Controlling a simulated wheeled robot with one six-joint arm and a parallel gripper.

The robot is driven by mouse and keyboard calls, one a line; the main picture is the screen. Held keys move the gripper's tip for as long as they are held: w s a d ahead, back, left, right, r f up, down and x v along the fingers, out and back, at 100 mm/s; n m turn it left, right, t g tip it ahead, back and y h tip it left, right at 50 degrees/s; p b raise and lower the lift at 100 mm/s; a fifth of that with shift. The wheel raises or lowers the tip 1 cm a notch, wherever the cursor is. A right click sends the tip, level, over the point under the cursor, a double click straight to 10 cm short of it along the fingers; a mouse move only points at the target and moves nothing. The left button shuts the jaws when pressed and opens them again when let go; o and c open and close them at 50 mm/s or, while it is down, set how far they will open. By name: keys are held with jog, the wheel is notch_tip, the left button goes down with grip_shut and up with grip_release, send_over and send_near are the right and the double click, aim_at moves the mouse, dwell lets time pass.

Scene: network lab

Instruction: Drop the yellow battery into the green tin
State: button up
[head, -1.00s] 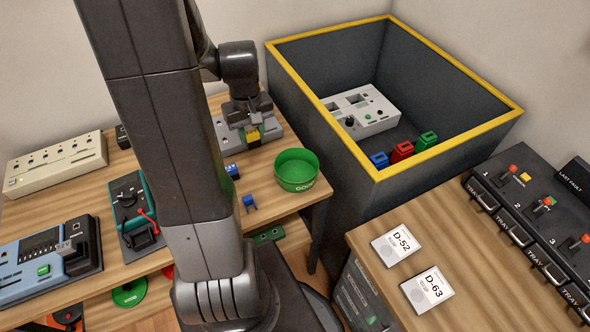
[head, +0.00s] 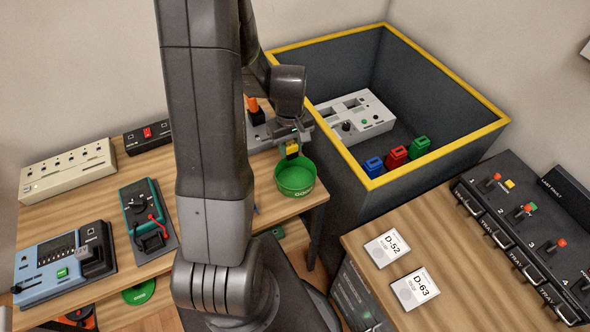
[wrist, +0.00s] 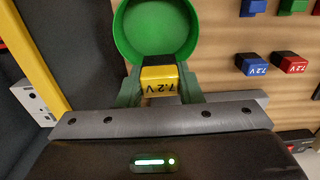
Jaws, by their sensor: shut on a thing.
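My gripper (wrist: 160,88) is shut on the yellow battery (wrist: 160,76), marked 7.2 V in the wrist view. In the head view the yellow battery (head: 292,149) hangs from my gripper (head: 292,146) at the back rim of the green tin (head: 296,182). In the wrist view the round green tin (wrist: 158,28) lies just beyond the battery, and the battery's far end overlaps the tin's near rim. I cannot tell the height between them. The part of the tin that shows inside looks empty.
A dark bin with a yellow rim (head: 440,154) stands right of the tin, holding a grey device (head: 352,117) and blue, red and green blocks. Blue (wrist: 250,64) and red (wrist: 289,63) batteries lie right of my gripper.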

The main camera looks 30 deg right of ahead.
jog(key=s+d+p, duration=0.1)
jog(key=s+d, duration=0.1)
jog(key=b, duration=0.4)
send_over(300, 178)
jog(key=shift+s+d+f, duration=0.1)
jog(key=shift+f, duration=3)
jog(key=o, duration=1.1)
jog(key=shift+r, duration=0.15)
notch_tip(300, 178, up, 14)
jog(key=shift+f, duration=0.2)
